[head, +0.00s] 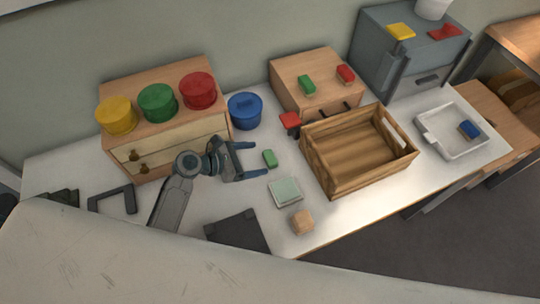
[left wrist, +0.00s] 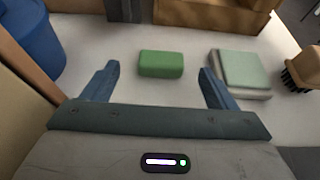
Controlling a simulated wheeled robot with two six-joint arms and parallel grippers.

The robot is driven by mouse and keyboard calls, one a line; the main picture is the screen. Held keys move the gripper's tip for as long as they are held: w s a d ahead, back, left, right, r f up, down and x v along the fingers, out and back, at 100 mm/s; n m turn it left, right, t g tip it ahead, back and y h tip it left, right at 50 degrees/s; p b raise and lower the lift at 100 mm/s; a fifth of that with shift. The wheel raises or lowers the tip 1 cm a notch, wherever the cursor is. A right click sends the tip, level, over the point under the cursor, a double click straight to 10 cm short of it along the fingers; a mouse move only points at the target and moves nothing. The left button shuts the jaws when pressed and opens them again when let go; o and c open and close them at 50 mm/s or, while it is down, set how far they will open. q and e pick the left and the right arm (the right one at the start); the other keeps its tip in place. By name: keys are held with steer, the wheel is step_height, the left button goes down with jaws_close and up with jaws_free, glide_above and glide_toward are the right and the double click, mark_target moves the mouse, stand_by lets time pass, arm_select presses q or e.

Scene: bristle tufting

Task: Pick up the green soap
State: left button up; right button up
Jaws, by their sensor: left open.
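The green soap (head: 270,158) is a small green block lying on the white table. It also shows in the left wrist view (left wrist: 161,64), ahead of the fingertips and between their lines. My left gripper (head: 258,159) is open and empty, with its two blue fingers pointing toward the soap. In the left wrist view the left gripper (left wrist: 157,80) does not touch the soap. Other green blocks, such as one (head: 306,85) on the wooden box, look similar. My right gripper is not in view.
A pale green pad (head: 285,191) and a wooden brush (head: 302,222) lie right of the soap. A wooden crate (head: 330,181) stands further right. A blue pot (head: 245,110) and a drawer cabinet (head: 135,139) stand behind my left arm. A white tray (head: 453,151) is far right.

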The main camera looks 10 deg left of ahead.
mark_target(270, 157)
arm_select(q)
steer(key=shift+w+d+f, duration=0.15)
steer(key=shift+w+d, duration=0.2)
steer(key=shift+d, duration=0.1)
steer(key=p+x, duration=0.1)
steer(key=x, duration=0.3)
steer(key=shift+d+p, duration=0.3)
steer(key=shift+p, duration=0.05)
steer(key=shift+w+d, duration=0.1)
steer(key=shift+f, duration=0.1)
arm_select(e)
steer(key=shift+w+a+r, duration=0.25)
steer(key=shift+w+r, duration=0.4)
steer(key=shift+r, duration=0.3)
arm_select(q)
steer(key=shift+c, duration=1.1)
steer(key=c, duration=0.9)
steer(key=shift+o, duration=0.2)
